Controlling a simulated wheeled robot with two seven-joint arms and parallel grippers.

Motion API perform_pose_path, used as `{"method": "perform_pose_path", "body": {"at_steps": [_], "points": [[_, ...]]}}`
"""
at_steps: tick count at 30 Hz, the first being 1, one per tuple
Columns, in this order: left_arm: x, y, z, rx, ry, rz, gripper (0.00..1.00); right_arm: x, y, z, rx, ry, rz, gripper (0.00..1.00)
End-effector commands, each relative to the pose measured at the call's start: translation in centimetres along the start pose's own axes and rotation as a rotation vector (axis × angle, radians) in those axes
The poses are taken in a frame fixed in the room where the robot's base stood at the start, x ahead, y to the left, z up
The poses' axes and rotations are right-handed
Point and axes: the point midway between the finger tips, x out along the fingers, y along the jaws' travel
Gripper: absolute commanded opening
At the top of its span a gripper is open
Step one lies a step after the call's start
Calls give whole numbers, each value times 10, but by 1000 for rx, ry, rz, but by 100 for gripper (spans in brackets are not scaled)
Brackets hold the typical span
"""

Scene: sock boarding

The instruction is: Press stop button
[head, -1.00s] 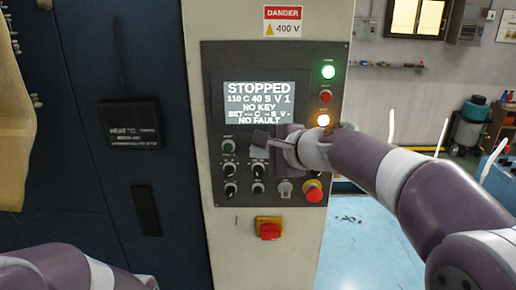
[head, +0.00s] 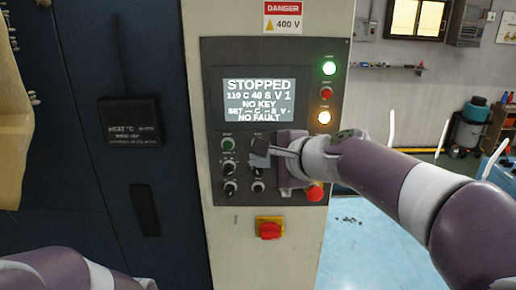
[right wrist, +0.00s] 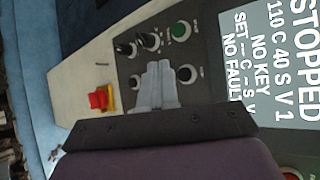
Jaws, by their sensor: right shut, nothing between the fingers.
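The control panel (head: 215,100) is upright on the cream machine front. Its display (head: 265,99) reads STOPPED, NO KEY, NO FAULT. My right gripper (head: 259,153) is in front of the panel's lower half, fingers shut and empty. It hides the spot right of the green button (head: 228,145); I cannot make out a stop button there, or whether the fingers touch the panel. In the right wrist view the shut fingers (right wrist: 157,85) point at the panel among dark knobs, with the green button (right wrist: 180,32) beyond. A red mushroom button (head: 315,193) is partly hidden by my right gripper. My left gripper is out of view.
A red-and-yellow rotary switch (head: 269,229) is below the panel. Green, red and amber lights line the panel's right edge. A dark box (head: 130,121) is on the blue door at left. Open floor (head: 350,250) is at right.

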Motion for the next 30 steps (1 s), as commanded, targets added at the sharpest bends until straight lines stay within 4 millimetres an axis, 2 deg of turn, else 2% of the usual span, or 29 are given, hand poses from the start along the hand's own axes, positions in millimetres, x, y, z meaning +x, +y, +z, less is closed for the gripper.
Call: {"method": "perform_pose_path", "body": {"at_steps": [9, 26, 29, 30], "points": [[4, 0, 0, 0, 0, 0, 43, -17, 12, 12, 0, 0, -1, 0], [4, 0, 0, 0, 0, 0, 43, -18, 12, 13, 0, 0, -1, 0], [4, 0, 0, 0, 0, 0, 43, -17, 13, 11, -66, 6, 2, 0], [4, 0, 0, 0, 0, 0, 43, -16, 23, 6, -166, 25, 34, 0]]}}
